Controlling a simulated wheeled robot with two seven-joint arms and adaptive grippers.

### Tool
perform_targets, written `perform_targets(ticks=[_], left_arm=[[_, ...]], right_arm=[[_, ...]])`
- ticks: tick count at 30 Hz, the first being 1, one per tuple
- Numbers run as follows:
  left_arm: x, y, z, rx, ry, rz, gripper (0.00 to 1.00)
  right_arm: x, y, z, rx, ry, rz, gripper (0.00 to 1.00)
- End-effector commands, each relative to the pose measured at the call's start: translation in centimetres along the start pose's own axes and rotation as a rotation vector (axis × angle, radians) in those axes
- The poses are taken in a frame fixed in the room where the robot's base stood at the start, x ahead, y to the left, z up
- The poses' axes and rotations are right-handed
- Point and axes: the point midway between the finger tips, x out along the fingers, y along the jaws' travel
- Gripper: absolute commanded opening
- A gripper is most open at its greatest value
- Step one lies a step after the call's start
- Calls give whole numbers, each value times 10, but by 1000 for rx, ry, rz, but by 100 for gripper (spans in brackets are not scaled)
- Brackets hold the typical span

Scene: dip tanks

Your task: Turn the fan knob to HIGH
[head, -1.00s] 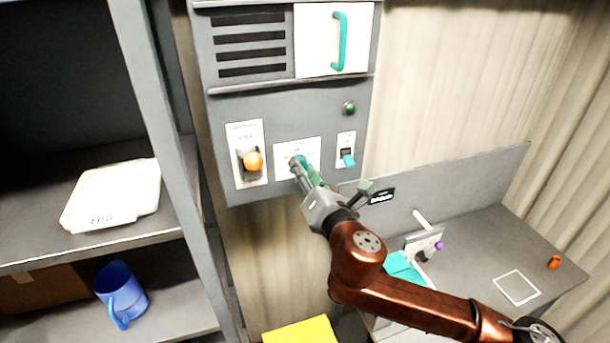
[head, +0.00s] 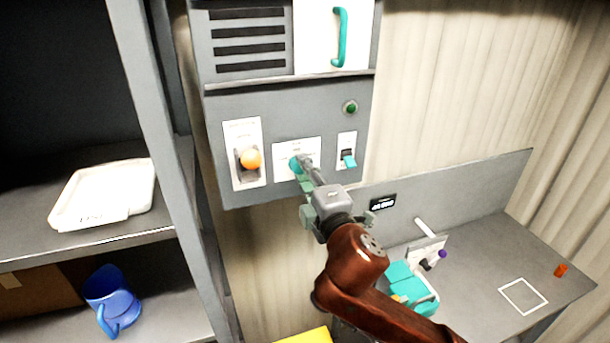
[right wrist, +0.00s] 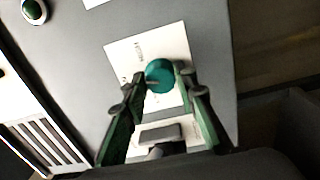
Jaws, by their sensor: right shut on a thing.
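The fan knob is a round teal knob (head: 295,165) on a white label plate (head: 312,146) in the middle of the grey control panel. In the right wrist view the teal knob (right wrist: 160,75) sits between the fingertips, with a dark pointer line on its face. My right gripper (head: 303,163) is shut on the knob, and its fingers hide part of the knob and label in the head view. My left gripper is not in view.
An orange-knobbed lever (head: 250,159) is left of the knob and a teal switch (head: 348,160) is right of it. A green button (head: 350,107) is above.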

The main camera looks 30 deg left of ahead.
Motion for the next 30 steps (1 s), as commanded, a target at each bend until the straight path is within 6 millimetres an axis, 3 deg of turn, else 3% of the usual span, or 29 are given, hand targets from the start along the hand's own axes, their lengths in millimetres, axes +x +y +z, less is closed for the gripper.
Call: perform_targets(ticks=[18, 30], left_arm=[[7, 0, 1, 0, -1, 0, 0], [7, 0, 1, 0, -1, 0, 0]], right_arm=[[0, -2, -2, 553, -16, 4, 2], [0, -3, -2, 739, -22, 5, 2]])
